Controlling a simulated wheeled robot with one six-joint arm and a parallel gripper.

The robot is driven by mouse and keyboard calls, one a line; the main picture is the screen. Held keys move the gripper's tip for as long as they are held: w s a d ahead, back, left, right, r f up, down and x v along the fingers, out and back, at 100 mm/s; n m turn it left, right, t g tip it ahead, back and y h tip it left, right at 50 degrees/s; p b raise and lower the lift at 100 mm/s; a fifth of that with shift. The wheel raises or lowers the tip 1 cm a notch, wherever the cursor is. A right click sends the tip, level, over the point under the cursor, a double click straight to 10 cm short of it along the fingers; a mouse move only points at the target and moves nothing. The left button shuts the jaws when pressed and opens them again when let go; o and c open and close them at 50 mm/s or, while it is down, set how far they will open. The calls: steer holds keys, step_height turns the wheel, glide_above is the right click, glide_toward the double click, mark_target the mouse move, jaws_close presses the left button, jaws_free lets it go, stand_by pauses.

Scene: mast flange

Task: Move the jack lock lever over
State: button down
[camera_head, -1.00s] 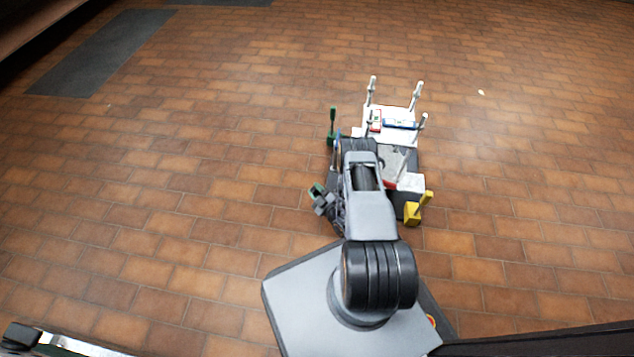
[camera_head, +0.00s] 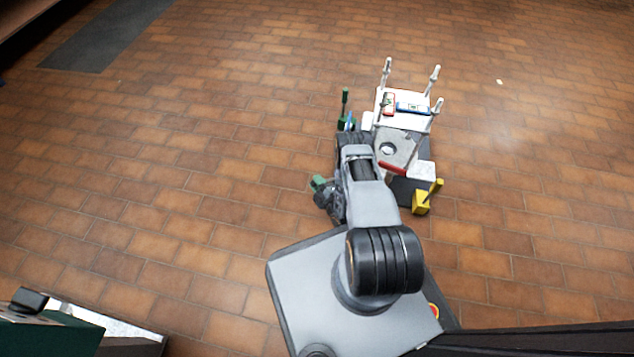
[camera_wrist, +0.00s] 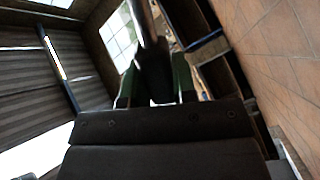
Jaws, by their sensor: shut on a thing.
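In the wrist view, my gripper (camera_wrist: 155,88) has its two green-faced fingers closed on a dark, narrow piece, taken as the jack lock lever (camera_wrist: 151,62). A grey rod continues from it towards the top edge. The black body of my gripper hides the lower part of that view. In the head view, my arm covers the left part of the rig, so the grip is not clear there and I cannot tell the lever's angle.
The rig holds a white plate (camera_head: 399,121) with upright posts, a grey plate (camera_head: 402,146), a red handle (camera_head: 392,168) and a white block (camera_head: 424,170). A yellow piece (camera_head: 423,203) and a green upright (camera_head: 344,107) flank it. The tiled floor (camera_head: 200,150) around is clear.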

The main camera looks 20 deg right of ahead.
steer(key=shift+f, duration=0.15)
steer(key=c, duration=0.9)
jaws_free()
